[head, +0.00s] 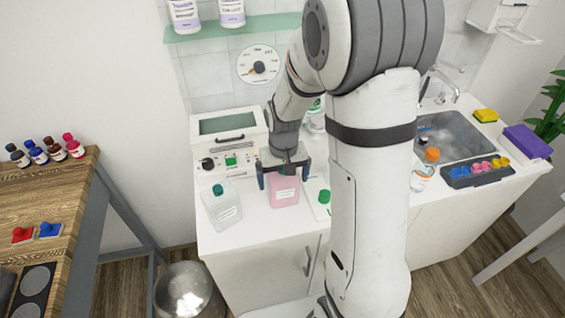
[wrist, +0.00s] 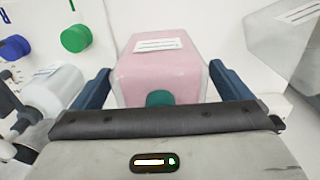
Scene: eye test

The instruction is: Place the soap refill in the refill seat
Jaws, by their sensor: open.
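The pink bottle, which I take to be the soap refill (head: 284,193), stands upright on the white counter. In the wrist view the pink bottle (wrist: 160,68) shows a white label and a green cap. My gripper (head: 283,178) is right over it, with the dark blue fingers on either side. In the wrist view my gripper (wrist: 160,84) is open, and small gaps seem to show beside the bottle; I cannot tell whether a finger touches. I cannot single out the refill seat; a white panel with a green knob (head: 324,197) lies just right of the bottle, partly behind my arm.
A clear bottle with a green cap (head: 222,205) stands close on the left. A white device (head: 229,140) is behind. The sink (head: 450,138), an orange-capped jar (head: 422,176) and a dark tray (head: 462,178) are on the right. My arm hides the counter's middle.

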